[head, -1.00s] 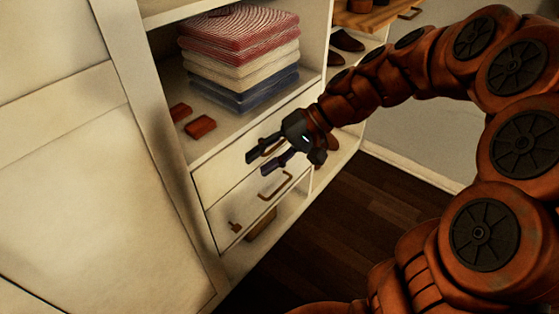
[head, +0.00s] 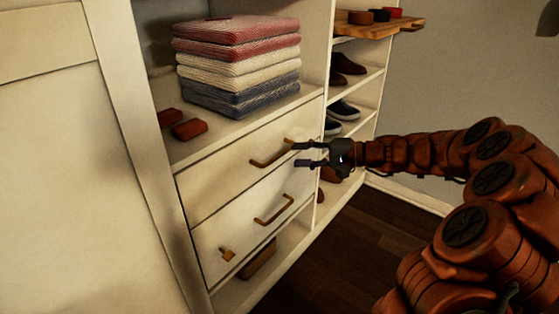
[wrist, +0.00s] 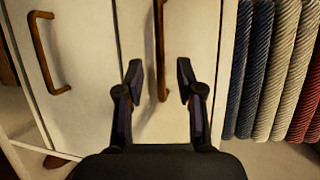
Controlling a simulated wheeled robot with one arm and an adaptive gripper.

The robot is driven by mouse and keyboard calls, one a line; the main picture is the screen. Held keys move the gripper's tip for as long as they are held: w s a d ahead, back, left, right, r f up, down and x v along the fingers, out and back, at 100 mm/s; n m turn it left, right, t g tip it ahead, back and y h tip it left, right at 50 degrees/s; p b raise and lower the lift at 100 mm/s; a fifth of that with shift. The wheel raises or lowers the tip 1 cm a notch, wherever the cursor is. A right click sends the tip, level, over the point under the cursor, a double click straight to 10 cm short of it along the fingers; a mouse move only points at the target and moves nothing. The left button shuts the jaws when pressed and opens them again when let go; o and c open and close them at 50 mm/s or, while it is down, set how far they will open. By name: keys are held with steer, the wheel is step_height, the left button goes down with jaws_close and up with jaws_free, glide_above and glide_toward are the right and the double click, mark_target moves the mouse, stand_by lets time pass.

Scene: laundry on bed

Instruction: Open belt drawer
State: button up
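Two cream drawers sit one above the other in the wardrobe. The upper drawer (head: 225,172) has a bronze bar handle (head: 268,156), and the lower drawer (head: 235,223) has another handle (head: 273,210). A small brown tag-like piece (head: 227,254) is on the lower drawer's front; I cannot read it as a belt mark. My gripper (head: 296,154) is open and empty at the right end of the upper handle. In the wrist view the upper handle (wrist: 161,50) shows in the gap between my fingertips (wrist: 159,80), with no visible grip. The lower handle (wrist: 48,55) is at the left.
Folded red, cream and blue clothes (head: 238,62) stand on the shelf above the drawers, beside two small reddish-brown blocks (head: 188,129). Shoes (head: 345,110) fill shelves at the right. Dark wooden floor (head: 330,225) is clear in front. A wardrobe panel (head: 60,190) stands at the left.

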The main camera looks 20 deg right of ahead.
mark_target(282, 155)
steer(key=shift+b+x, duration=0.85)
steer(key=shift+x, duration=2.25)
steer(key=shift+c, duration=0.2)
jaws_close()
